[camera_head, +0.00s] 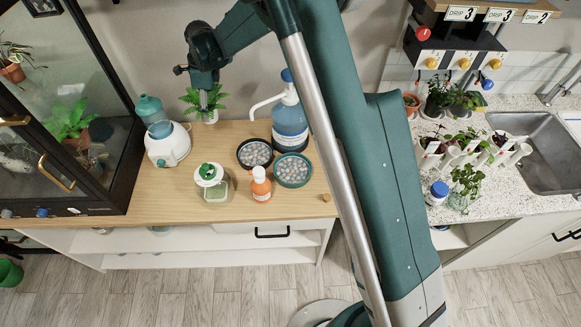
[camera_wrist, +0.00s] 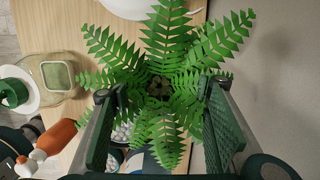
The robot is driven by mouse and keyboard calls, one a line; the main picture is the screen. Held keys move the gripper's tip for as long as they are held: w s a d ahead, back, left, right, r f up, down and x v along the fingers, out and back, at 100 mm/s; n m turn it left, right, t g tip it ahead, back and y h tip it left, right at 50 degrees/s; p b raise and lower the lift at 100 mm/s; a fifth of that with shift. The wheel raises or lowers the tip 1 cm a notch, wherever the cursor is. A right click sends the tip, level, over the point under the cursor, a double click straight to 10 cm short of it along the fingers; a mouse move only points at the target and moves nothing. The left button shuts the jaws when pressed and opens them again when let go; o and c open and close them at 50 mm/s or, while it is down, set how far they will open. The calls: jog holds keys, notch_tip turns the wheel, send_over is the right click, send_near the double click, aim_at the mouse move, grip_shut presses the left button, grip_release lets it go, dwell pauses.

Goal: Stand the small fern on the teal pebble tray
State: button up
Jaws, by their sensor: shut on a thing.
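The small fern (camera_head: 190,97) has green leaves and a white pot (camera_head: 210,117) at the back of the wooden top, left of the trays. My gripper (camera_head: 205,98) reaches down over it and is shut on it. In the wrist view the fern (camera_wrist: 160,50) fills the middle, between the two fingers of my gripper (camera_wrist: 160,92); its leaves hide the pot. I cannot tell whether the pot touches the wood or hangs just above it. The teal pebble tray (camera_head: 293,186) is round, holds pale pebbles, and stands to the right and nearer the front, with no plant on it.
A dark pebble tray (camera_head: 246,168) stands left of the teal one. A blue pump jug (camera_head: 290,122) is just behind the teal tray. An orange bottle (camera_head: 261,188) and a green-lidded jar (camera_head: 212,190) stand in front. A white humidifier (camera_head: 168,150) is at left.

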jog(key=s+d+r+n+p, duration=0.25)
jog(key=s+d+r, duration=0.25)
jog(key=s+d, duration=0.35)
jog(key=m+b, duration=0.2)
jog(key=m, duration=0.5)
send_over(293, 170)
notch_tip(293, 170, down, 4)
jog(key=shift+a+r+n+t, duration=0.1)
jog(key=shift+n+t, duration=0.15)
jog(key=shift+t, duration=0.05)
jog(key=shift+f+b, duration=0.5)
jog(key=shift+f, duration=2.45)
jog(key=shift+f+b, duration=0.35)
jog(key=shift+f, duration=1.75)
jog(key=shift+f, duration=0.1)
